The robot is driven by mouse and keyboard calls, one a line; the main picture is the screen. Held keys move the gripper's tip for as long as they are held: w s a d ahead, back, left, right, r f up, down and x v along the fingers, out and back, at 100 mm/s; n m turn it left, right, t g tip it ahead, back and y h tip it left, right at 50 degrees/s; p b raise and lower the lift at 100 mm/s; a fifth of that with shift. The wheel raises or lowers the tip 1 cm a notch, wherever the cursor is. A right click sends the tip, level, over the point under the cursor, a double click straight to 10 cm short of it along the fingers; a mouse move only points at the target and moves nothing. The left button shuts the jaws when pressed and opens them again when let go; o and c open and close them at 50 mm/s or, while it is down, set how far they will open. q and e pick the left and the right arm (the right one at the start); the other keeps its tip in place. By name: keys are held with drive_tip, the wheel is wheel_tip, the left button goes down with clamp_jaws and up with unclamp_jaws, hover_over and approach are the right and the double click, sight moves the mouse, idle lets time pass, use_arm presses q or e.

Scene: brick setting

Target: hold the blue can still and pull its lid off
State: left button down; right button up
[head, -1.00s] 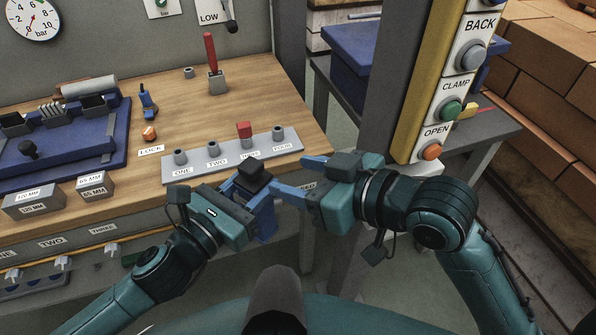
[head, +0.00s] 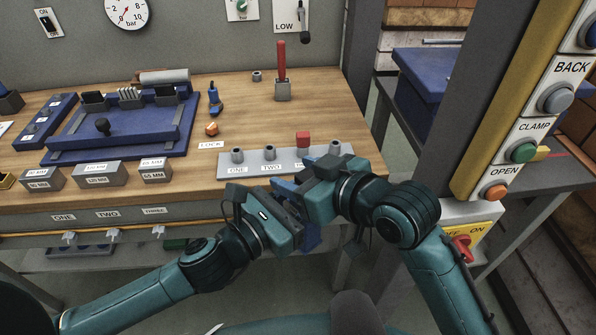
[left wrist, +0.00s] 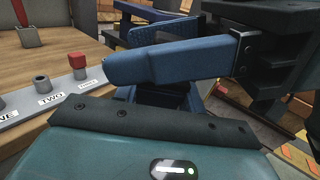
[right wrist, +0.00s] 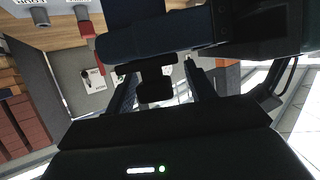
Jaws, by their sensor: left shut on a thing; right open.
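The blue can (head: 312,238) shows only in part in the head view, below my two grippers and in front of the bench edge. My left gripper (head: 299,211) is shut on it from the left; its fingertips are mostly hidden. My right gripper (head: 295,174) is open, with its blue fingers reaching left over the top of the can. The black lid is hidden in the head view. In the right wrist view a dark block that looks like the lid (right wrist: 156,86) lies between the right fingers. In the left wrist view a right finger (left wrist: 165,63) crosses above my left gripper.
Behind the grippers, a grey plate (head: 255,160) with several short posts and a red cap (head: 303,139) lies on the wooden bench (head: 330,100). A post with push buttons (head: 524,151) stands close on the right, beside my right arm.

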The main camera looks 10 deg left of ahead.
drive_tip(key=shift+w+a+f, duration=0.1)
drive_tip(key=shift+w+a, duration=0.05)
drive_tip(key=shift+a, duration=0.1)
drive_tip(key=shift+c, duration=0.4)
drive_tip(key=c, duration=1.1)
drive_tip(key=shift+r, duration=1.1)
drive_tip(key=shift+r, duration=0.1)
